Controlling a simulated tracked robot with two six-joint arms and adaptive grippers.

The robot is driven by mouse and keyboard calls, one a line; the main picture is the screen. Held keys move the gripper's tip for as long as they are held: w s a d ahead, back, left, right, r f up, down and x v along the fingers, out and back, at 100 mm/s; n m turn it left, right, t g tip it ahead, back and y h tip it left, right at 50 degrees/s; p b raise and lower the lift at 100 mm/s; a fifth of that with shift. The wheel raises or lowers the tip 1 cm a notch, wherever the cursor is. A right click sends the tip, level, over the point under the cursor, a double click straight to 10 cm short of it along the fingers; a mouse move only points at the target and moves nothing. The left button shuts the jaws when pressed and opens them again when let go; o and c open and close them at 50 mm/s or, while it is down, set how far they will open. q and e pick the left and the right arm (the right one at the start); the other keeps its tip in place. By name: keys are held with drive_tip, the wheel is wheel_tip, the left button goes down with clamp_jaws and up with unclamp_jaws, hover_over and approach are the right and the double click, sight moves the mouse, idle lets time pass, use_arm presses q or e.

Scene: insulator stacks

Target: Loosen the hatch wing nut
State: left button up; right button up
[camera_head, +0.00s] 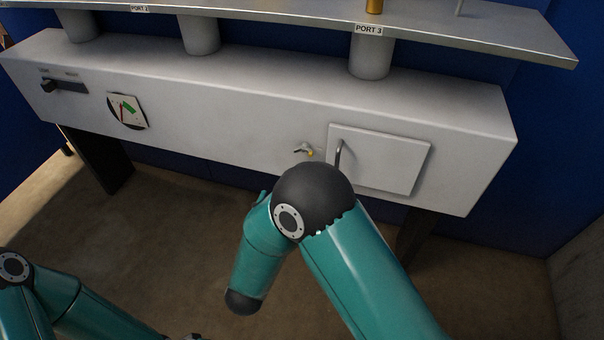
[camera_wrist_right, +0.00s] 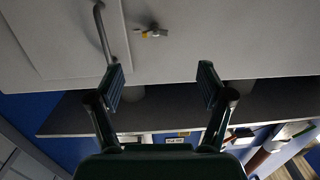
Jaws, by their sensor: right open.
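The hatch (camera_head: 385,162) is a flat pale door on the front of the grey cabinet. It looks closed, with a curved bar handle (camera_head: 339,155) at its left side. The right wrist view shows the wing nut (camera_wrist_right: 151,33) and handle (camera_wrist_right: 104,36) beyond my right gripper (camera_wrist_right: 161,80). That gripper is open and empty, apart from the nut. In the head view the right gripper is hidden. My left gripper is not clearly seen.
The grey cabinet (camera_head: 230,115) carries a dial gauge (camera_head: 128,110) and a dark selector switch (camera_head: 62,86) at the left. Pillars support a shelf (camera_head: 290,20) with port labels above. Brown floor (camera_head: 160,220) lies open below, and a blue wall stands behind.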

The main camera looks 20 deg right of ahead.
sight(303, 153)
drive_tip(key=shift+h, duration=0.4)
drive_tip(key=x, duration=0.5)
drive_tip(key=b+x, duration=0.1)
drive_tip(key=x, duration=0.4)
drive_tip(key=r+b+x, duration=0.1)
drive_tip(key=x, duration=0.5)
drive_tip(key=shift+d, duration=0.1)
use_arm(q)
wheel_tip(303, 153, down, 3)
drive_tip(key=shift+r, duration=0.1)
use_arm(e)
drive_tip(key=shift+s, duration=0.1)
drive_tip(key=c, duration=1)
drive_tip(key=shift+d, duration=0.15)
drive_tip(key=shift+c, duration=0.8)
